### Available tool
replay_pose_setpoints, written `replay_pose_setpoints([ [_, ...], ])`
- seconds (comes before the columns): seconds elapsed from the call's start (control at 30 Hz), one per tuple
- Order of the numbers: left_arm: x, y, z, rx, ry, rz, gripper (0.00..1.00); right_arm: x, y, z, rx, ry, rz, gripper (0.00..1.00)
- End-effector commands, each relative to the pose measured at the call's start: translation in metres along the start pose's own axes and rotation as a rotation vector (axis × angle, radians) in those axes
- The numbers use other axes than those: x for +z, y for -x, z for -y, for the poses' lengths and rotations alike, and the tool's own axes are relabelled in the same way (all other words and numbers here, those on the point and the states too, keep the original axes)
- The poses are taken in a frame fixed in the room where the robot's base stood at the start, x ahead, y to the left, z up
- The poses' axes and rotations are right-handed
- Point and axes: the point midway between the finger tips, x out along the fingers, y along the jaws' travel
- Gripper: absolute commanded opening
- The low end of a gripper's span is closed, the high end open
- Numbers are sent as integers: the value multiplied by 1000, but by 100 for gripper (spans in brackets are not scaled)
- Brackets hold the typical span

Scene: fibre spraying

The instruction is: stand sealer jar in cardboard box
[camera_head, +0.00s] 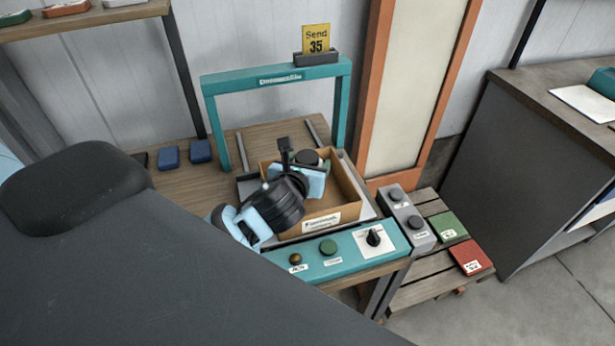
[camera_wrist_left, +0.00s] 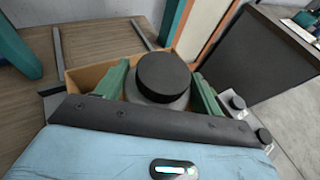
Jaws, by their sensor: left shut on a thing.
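The sealer jar, with a dark round lid (camera_wrist_left: 164,76), is between the two green fingers of my left gripper (camera_wrist_left: 160,88) in the left wrist view. In the head view the jar (camera_head: 307,158) is partly hidden behind my wrist. My left gripper (camera_head: 311,180) is shut on it, over the open cardboard box (camera_head: 347,190). Whether the jar's base touches the box floor is hidden. The box also shows behind the fingers in the left wrist view (camera_wrist_left: 88,74). My right gripper is not in view.
A teal panel (camera_head: 342,248) with knobs is in front. Two blue blocks (camera_head: 169,157) lie left. A slatted pallet (camera_head: 440,255) holds a green (camera_head: 448,227) and a red item (camera_head: 470,257).

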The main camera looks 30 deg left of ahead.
Motion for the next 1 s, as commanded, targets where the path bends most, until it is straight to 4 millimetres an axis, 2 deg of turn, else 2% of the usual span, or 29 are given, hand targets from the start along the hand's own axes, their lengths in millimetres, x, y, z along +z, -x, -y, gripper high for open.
replay_pose_setpoints([
  [0.17,-1,-1,0,-1,1,5,33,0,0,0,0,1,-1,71],
  [0.5,-34,-13,0,-1,1,4,33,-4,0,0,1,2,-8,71],
  [0.9,-38,-14,0,-2,-1,4,33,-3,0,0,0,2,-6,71],
  [0.93,-39,-14,0,-2,-1,2,69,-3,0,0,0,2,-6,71],
  [1.0,-39,-14,0,-2,0,2,78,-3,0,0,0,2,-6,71],
])
